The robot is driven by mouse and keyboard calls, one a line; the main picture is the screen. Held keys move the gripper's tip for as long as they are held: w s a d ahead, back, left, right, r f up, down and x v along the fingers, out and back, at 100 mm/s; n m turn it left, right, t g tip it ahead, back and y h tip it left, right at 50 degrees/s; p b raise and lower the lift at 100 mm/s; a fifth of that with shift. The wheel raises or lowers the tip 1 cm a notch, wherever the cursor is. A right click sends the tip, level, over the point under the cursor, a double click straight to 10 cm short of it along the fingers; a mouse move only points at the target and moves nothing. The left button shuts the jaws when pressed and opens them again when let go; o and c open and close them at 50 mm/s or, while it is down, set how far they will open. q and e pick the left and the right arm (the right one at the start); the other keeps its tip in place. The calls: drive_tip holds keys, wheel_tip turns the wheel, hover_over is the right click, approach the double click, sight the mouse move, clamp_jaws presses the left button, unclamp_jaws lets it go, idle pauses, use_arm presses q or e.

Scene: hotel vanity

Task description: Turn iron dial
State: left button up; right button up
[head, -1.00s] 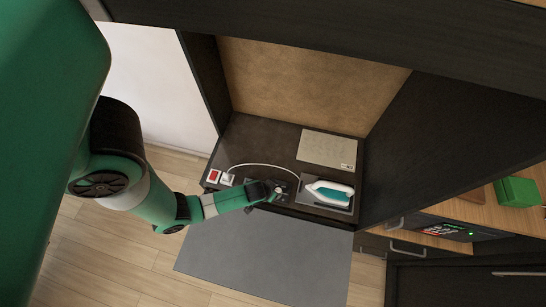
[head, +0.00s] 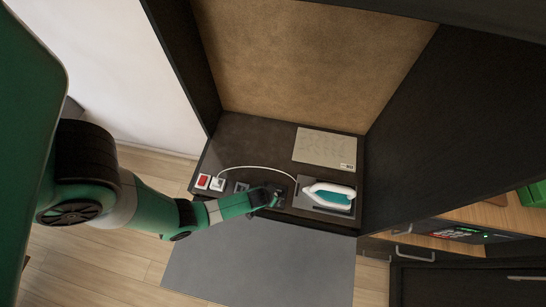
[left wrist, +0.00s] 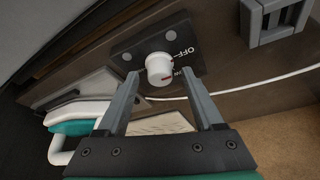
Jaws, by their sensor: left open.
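The iron dial (left wrist: 158,69) is a white round knob with a red mark, on a dark plate (left wrist: 128,51) lettered OFF. My left gripper (left wrist: 159,74) is open, with one fingertip on each side of the dial. I cannot tell whether the fingertips touch it. In the head view my left gripper (head: 279,194) is at the plate, and it hides the dial. The white and teal iron (head: 330,196) lies on its rest to the right of the gripper; it also shows in the left wrist view (left wrist: 78,115). My right gripper is not in view.
A red switch (head: 203,181) and a white socket (head: 219,184) sit left of the gripper. A white cord (head: 255,167) arches behind it towards the iron. A pale card (head: 325,147) lies at the back of the dark shelf. Dark side walls enclose the shelf.

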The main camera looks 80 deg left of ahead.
use_arm(q)
clamp_jaws()
